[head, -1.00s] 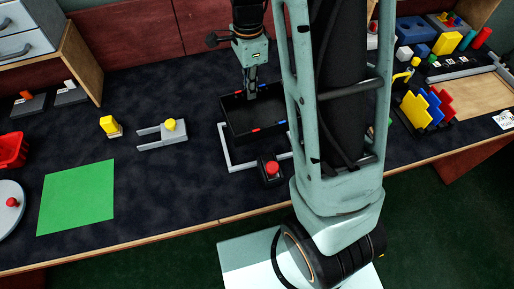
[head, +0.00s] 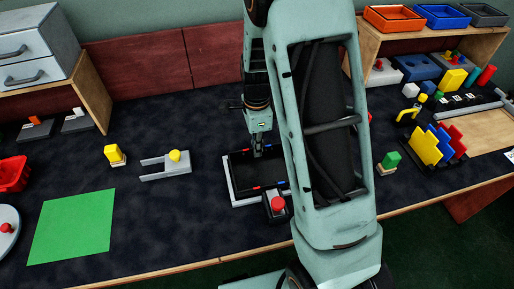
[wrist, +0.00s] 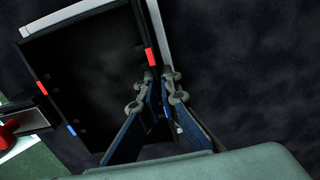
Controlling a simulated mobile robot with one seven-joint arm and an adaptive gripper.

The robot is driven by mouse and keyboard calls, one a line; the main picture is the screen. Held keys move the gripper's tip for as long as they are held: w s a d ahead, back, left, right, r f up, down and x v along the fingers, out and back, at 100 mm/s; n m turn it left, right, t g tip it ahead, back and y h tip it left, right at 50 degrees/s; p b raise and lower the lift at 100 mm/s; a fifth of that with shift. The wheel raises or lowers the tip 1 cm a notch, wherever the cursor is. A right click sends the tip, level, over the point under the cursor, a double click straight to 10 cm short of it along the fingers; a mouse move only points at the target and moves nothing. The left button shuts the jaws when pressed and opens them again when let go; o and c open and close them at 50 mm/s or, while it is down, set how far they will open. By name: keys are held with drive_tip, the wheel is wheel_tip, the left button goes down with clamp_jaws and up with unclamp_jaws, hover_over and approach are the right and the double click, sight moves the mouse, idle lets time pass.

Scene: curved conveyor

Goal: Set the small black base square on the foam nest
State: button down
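The small black base (head: 240,170) is an open, shallow black box with red and blue marks on its rim. It lies over the pale foam nest (head: 228,187), whose light edge shows along the left and front. In the wrist view the base (wrist: 85,75) shows its inside, and the nest's pale edge (wrist: 70,16) shows past two of its sides. My gripper (wrist: 160,82) has its fingers on either side of one wall of the base, closed on it. I cannot tell whether the base rests fully on the nest or sits slightly above it. My arm hides the right part.
A red button on a dark box (head: 276,205) stands right at the nest's front. A grey fork-shaped fixture with a yellow knob (head: 165,167) and a green mat (head: 72,226) lie left. Coloured plates in a rack (head: 436,146) stand right.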

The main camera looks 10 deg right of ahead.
drive_tip(key=c, duration=2.6)
unclamp_jaws()
drive_tip(key=shift+f, duration=0.15)
drive_tip(key=o, duration=0.4)
drive_tip(key=shift+o, duration=0.2)
wheel_tip(320, 180, up, 12)
drive_tip(key=p, duration=0.1)
drive_tip(key=shift+r+p, duration=0.25)
drive_tip(key=shift+p, duration=0.1)
drive_tip(key=shift+w, duration=0.15)
